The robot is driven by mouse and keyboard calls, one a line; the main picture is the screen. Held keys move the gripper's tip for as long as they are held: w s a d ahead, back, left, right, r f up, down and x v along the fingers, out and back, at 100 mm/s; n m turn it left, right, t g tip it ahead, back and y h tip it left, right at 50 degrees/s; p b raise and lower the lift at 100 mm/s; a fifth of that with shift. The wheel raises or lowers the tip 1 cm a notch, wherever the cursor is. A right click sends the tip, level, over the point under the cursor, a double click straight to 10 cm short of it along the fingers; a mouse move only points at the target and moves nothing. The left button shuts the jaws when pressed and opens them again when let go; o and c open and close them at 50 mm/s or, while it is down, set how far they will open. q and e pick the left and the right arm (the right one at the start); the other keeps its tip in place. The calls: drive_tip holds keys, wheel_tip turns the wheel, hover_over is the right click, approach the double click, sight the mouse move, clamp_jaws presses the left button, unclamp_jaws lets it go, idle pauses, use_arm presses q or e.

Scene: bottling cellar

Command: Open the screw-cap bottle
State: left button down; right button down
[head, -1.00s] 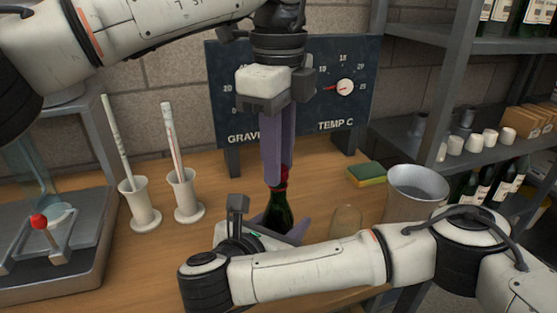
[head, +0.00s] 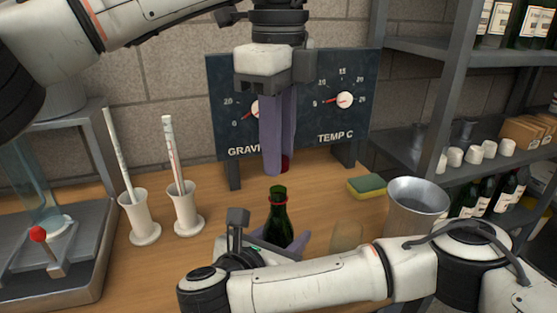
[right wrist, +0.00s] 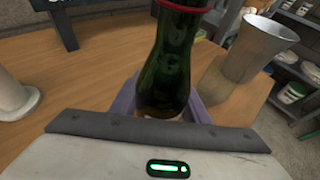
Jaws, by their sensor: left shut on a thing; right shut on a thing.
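The green glass bottle (head: 279,222) stands upright on the wooden bench, its neck bare with a red ring below the mouth. In the right wrist view the bottle (right wrist: 172,65) rises between the purple fingers. My right gripper (head: 280,243) is shut around the bottle's body, partly hidden by my right arm in the head view. My left gripper (head: 273,172) points down above and slightly behind the bottle, shut on the red cap (head: 285,163), which shows only partly between its fingertips. The cap is clear of the bottle.
A metal cup (head: 417,205) and a sponge (head: 367,187) are to the right. Two white holders with sticks (head: 183,205) stand left. A gauge board (head: 343,120) is behind. A metal stand with a red knob (head: 38,234) is far left.

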drive_tip(key=c, duration=0.9)
unclamp_jaws()
